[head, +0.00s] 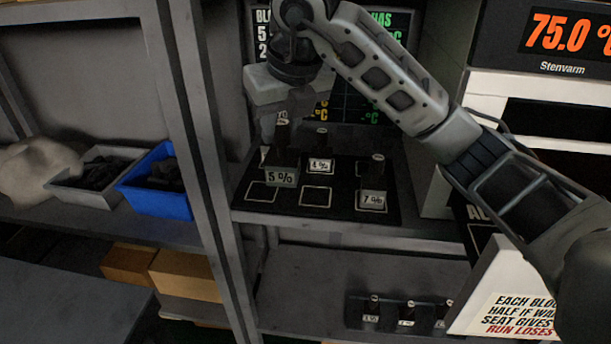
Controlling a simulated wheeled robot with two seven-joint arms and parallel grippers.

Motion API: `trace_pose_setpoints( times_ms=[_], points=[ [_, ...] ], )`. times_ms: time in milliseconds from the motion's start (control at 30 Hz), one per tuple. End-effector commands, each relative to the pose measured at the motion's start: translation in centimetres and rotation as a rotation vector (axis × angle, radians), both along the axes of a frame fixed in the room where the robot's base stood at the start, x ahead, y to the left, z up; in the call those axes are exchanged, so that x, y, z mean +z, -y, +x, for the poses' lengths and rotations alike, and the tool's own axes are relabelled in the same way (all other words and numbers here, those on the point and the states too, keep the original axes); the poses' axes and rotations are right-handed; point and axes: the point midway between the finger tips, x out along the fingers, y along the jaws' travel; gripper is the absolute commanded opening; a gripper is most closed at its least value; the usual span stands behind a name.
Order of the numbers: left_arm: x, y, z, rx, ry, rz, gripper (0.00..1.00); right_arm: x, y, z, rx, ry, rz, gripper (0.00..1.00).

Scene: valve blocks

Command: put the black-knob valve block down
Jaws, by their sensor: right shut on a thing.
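My right gripper (284,120) points down over the black mat (338,215) on the shelf. It is shut on the knob of a dark valve block (282,176) labelled 5 %. The block hangs upright over the left part of the mat, near a white-outlined square; I cannot tell how small the gap beneath it is. A block labelled 4 % (320,166) stands behind and right of it. A block labelled 7 % (373,199) stands in the front right square. The knobs all look dark. My left gripper is out of view.
Empty outlined squares show on the mat, one at front middle (315,197). A metal post (208,150) stands left of it. A blue bin (158,185) and grey tray (92,182) sit further left. Several small blocks (406,315) are on the lower shelf. A white sign (510,295) leans at right.

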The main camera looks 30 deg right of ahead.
Motion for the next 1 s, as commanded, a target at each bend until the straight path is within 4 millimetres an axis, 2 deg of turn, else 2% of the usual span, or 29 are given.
trace_pose_setpoints(
  times_ms=[200,367,533,700,867,1000],
  points=[
    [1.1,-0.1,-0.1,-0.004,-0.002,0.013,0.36,-1.7,-0.1,4.3,-0.011,-0.007,0.002,0.0],
    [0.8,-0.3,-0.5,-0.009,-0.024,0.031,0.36,-3.4,-0.2,8.3,-0.008,-0.005,0.003,0.0],
    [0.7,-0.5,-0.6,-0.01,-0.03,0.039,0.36,-6.7,-0.2,11.1,-0.007,-0.005,0.001,0.0],
    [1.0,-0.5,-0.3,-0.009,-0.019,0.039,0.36,-8.7,-0.2,12.8,-0.003,-0.001,0.002,0.0],
    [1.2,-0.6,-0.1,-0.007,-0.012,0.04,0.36,-9.5,-0.2,13.4,-0.004,-0.001,0.001,0.0],
    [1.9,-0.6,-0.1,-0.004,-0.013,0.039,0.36,-11.2,-0.2,13.5,-0.003,-0.006,0.001,0.0]
  ],
)
